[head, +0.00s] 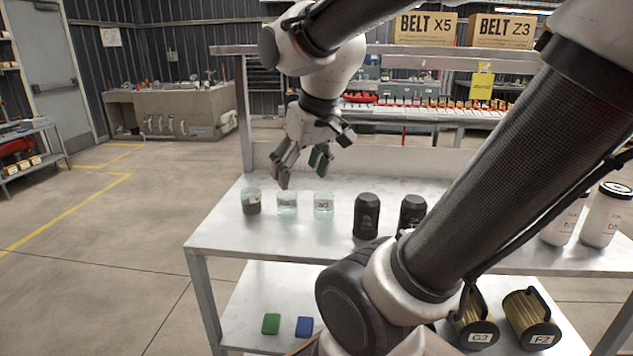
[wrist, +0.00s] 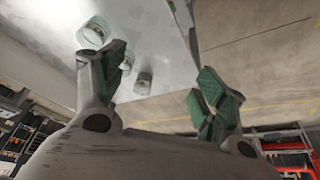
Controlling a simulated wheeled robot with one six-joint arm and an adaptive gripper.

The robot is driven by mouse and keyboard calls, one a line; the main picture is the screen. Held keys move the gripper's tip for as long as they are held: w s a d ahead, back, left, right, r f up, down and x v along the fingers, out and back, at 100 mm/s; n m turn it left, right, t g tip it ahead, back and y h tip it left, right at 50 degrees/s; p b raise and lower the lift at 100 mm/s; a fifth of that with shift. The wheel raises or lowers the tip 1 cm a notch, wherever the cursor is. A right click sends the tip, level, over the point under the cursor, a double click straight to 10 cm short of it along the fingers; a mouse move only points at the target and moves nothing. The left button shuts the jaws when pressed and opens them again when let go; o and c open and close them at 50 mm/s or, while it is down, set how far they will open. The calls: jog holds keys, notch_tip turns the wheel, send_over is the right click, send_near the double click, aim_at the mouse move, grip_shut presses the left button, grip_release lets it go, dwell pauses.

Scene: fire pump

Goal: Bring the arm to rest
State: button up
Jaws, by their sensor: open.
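My gripper (head: 301,169) hangs from my arm above the back left part of the metal table (head: 230,225). Its two fingers are spread apart, with green pads, and nothing is between them. In the wrist view my gripper (wrist: 165,95) is also open and empty. Below and in front of it stand a dark-filled glass jar (head: 251,203) and two clear jars, one in the middle (head: 287,204) and one to its right (head: 323,206). The gripper appears apart from the jars. My forearm hides part of the table's right side.
Two black containers (head: 366,216) (head: 412,212) stand right of the jars. White bottles (head: 605,215) stand at the far right. The lower shelf holds a green block (head: 271,324), a blue block (head: 304,326) and gold canisters (head: 530,318). Boxes (head: 425,28) sit on the upper rail. Floor at left is clear.

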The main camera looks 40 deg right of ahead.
jog(key=s, duration=0.6)
jog(key=shift+s+f, duration=0.3)
jog(key=shift+c, duration=0.3)
